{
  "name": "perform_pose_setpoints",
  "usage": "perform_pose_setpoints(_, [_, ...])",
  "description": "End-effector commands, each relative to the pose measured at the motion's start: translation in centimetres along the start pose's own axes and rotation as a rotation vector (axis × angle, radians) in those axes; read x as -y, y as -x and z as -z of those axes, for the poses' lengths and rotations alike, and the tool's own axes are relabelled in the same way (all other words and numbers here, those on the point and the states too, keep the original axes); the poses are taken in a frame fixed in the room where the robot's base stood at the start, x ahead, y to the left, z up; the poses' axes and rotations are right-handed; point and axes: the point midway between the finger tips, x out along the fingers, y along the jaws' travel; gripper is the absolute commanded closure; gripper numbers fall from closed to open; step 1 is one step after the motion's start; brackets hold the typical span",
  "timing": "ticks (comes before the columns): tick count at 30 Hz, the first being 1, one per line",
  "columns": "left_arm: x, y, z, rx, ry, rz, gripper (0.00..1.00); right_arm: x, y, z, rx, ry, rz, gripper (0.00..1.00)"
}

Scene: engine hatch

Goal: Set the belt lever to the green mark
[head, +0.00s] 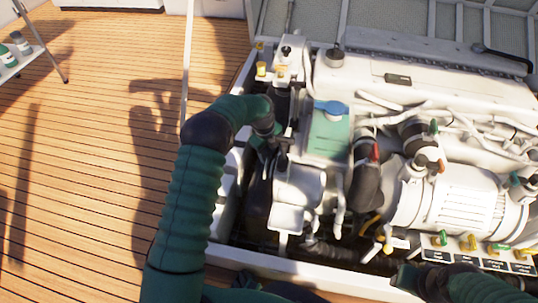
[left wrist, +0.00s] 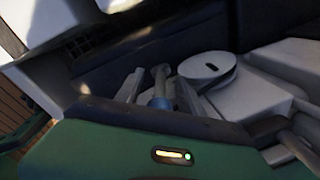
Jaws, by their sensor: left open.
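My left gripper (head: 281,158) reaches down into the narrow gap at the left end of the engine; its fingers are mostly hidden in the head view. In the left wrist view the gripper (left wrist: 158,88) is open, one finger on each side of a grey rod with a blue collar (left wrist: 160,88). This rod looks like the belt lever, but I cannot be sure. I cannot tell whether the fingers touch it. No green mark can be made out near it. My right arm comes in at the lower right; its dark end (head: 406,277) is low at the hatch's front edge, its jaws unclear.
A pale disc (left wrist: 208,68) lies just right of the rod. The white engine (head: 400,85) fills the hatch, with a blue cap (head: 331,107), hoses and small coloured valves (head: 468,243) at the front right. Open wooden deck (head: 90,150) lies to the left.

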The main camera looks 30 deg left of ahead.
Motion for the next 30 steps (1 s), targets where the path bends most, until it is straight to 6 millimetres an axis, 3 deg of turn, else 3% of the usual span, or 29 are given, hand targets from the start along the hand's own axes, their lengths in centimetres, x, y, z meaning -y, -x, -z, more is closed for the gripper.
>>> perform_pose_setpoints(2, [0.00,0.03,0.00,0.000,0.000,0.000,0.56,0.00,0.04,0.01,0.000,0.000,0.000,0.63])
perform_pose_setpoints(12, [-0.01,0.02,0.00,0.000,0.000,-0.001,1.00,0.00,0.03,0.01,0.000,0.000,0.000,0.63])
perform_pose_setpoints(30, [-0.02,0.02,-0.01,0.000,0.000,-0.001,1.00,0.00,0.02,0.01,0.000,0.000,0.000,0.63])
